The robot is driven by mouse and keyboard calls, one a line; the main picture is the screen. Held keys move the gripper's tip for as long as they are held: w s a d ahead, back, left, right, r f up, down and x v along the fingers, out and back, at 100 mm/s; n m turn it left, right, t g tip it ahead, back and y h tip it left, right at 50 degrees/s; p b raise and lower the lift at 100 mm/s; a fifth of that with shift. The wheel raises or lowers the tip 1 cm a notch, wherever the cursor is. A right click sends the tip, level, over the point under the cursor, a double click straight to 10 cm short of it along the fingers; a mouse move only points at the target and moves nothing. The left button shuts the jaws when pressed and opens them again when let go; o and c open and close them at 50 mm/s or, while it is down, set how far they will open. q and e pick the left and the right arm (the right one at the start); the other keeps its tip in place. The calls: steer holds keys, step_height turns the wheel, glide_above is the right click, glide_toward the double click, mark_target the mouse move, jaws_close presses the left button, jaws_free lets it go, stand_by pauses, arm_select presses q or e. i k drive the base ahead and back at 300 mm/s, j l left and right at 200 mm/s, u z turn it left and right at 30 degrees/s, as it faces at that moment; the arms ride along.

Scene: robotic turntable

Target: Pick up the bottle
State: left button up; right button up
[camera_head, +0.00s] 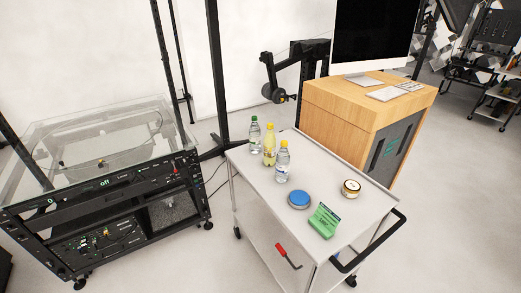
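Three bottles stand upright, close together, on the far left part of a white trolley's top (318,173). One is a clear bottle with a green cap (255,136), one is a yellow bottle with a yellow cap (269,148), and one is a clear bottle with a yellow-orange cap and a pale label (282,165). The clear yellow-capped one is nearest. Neither of my grippers shows in the head view, and nothing is seen touching the bottles.
The trolley top also holds a blue-lidded round tin (299,199), a green box (324,221) and a small jar (350,188). A red-handled tool (283,252) lies on its lower shelf. A wooden cabinet (344,112) stands behind; a glass-topped rack (100,170) stands left.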

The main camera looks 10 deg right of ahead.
mark_target(269, 141)
steer(key=i+j+z, duration=0.1)
steer(key=i+j, duration=0.15)
steer(key=i+j+z, duration=0.15)
steer(key=j, duration=0.3)
steer(key=i+j+z, duration=0.1)
steer(key=i+j, duration=0.2)
steer(key=i+j+z, duration=0.15)
steer(key=j, duration=0.35)
steer(key=i, duration=0.1)
